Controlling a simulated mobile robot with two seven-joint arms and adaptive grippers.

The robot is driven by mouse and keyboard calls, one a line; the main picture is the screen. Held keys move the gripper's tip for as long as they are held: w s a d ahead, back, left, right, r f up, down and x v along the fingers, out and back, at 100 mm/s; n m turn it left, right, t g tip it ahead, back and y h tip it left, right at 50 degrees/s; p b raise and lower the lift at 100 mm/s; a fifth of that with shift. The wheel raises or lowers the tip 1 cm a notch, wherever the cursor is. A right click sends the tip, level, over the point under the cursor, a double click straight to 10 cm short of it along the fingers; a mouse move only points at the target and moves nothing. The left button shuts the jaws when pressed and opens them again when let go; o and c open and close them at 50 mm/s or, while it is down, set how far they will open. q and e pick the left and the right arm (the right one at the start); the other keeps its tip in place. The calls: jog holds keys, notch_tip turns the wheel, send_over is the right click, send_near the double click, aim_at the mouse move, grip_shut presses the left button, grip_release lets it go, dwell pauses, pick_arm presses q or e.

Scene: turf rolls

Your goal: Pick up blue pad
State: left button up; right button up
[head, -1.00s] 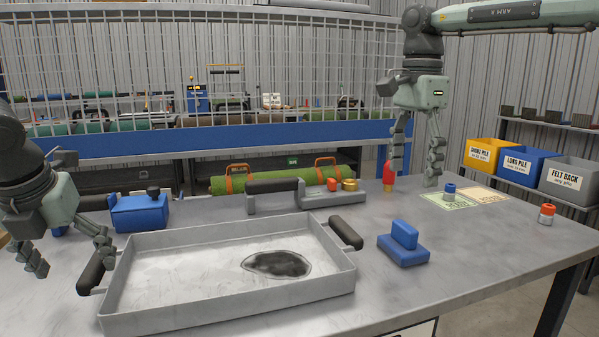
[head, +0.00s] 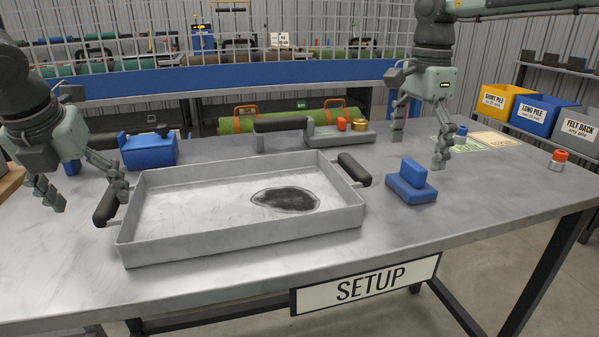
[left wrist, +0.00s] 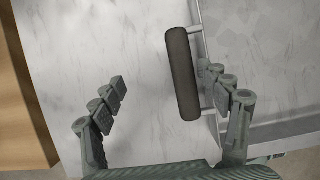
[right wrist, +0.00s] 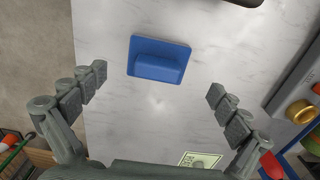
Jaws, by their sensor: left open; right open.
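The blue pad (head: 411,184) has a flat base with a raised block grip. It sits on the grey table to the right of the tray, and it also shows in the right wrist view (right wrist: 158,60). My right gripper (head: 420,152) is open and empty, above the table just behind the pad. In the right wrist view (right wrist: 155,85) the pad lies beyond the fingertips, roughly between their lines. My left gripper (head: 85,200) is open at the tray's left end. In the left wrist view (left wrist: 162,75) its fingers straddle the tray's dark handle (left wrist: 181,72) without closing on it.
A grey tray (head: 240,240) with a dark patch fills the table's middle. A blue box (head: 150,152) stands behind its left end. A grey tool (head: 342,135) with orange and brass knobs lies behind. An orange-capped item (head: 557,160) stands at right. Table around the pad is clear.

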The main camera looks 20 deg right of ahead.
aim_at(415, 164)
jog(key=f, duration=0.5)
jog(key=shift+s+d+f, duration=0.1)
jog(key=shift+s+f, duration=0.05)
jog(key=shift+s, duration=0.05)
jog(key=c, duration=1.3)
notch_tip(415, 164, up, 10)
jog(key=shift+r, duration=0.1)
jog(key=shift+c, duration=0.2)
